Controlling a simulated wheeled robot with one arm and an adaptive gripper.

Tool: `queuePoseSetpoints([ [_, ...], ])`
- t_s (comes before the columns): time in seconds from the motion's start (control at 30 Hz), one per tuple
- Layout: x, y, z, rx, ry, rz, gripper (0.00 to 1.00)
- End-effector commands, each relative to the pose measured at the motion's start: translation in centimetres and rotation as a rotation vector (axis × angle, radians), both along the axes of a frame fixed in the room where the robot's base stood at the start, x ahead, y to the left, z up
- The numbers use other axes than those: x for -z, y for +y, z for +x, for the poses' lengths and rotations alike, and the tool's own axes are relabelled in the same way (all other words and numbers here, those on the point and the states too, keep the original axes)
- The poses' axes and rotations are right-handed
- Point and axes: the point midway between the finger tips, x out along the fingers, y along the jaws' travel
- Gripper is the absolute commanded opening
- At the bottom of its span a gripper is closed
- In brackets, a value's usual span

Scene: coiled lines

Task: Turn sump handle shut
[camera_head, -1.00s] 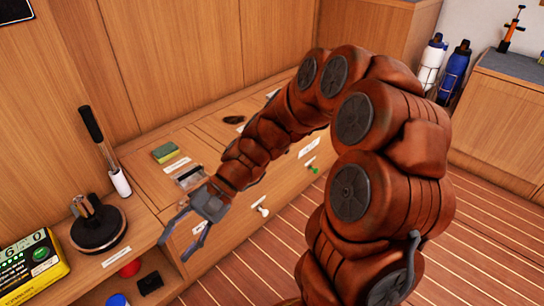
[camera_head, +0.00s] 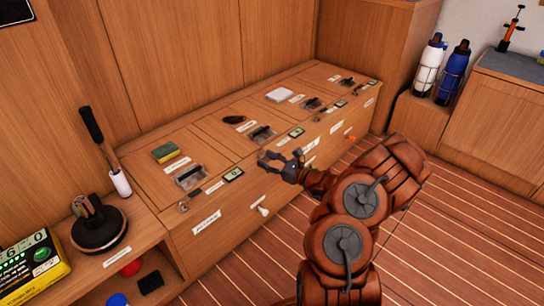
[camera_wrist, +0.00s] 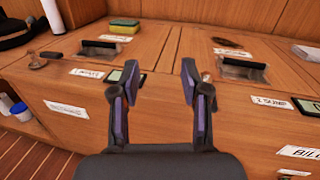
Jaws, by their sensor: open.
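In the wrist view, a label (camera_wrist: 272,103) that seems to read "2 SUMP" is on the cabinet's front edge. A small brownish lever (camera_wrist: 207,77) sits left of it, partly covered by my right finger; I take it for the sump handle. Its exact angle is hard to tell. My gripper (camera_wrist: 160,66) is open with nothing between its fingers, and the lever is beyond the right finger, not between the two. In the head view my gripper (camera_head: 265,161) is at the cabinet's front top edge and hides the sump lever there.
A similar lever (camera_head: 184,207) is at the cabinet's left end, beside a display (camera_head: 233,175). Hatches with dark pulls line the top. A green and yellow sponge (camera_head: 165,152) lies there. A white knob (camera_head: 262,210) sticks out of the front. The floor (camera_head: 230,275) is clear.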

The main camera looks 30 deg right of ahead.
Motion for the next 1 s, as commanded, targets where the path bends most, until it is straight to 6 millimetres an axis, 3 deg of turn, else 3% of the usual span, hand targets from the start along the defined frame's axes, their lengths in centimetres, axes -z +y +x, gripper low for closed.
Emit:
queuePoseSetpoints([
  [0.03, 1.5, -2.0, -0.5, 0.054, 0.020, 0.024, 0.46],
  [0.1, 2.8, -4.1, -1.0, 0.110, 0.037, 0.045, 0.46],
  [0.3, 4.8, -6.8, -1.7, 0.186, 0.064, 0.073, 0.46],
  [0.47, 5.0, -6.5, -0.4, 0.188, 0.064, 0.073, 0.46],
  [0.8, 4.9, -5.4, 4.2, 0.187, 0.062, 0.073, 0.46],
  [1.0, 4.8, -5.1, 5.5, 0.187, 0.062, 0.074, 0.46],
])
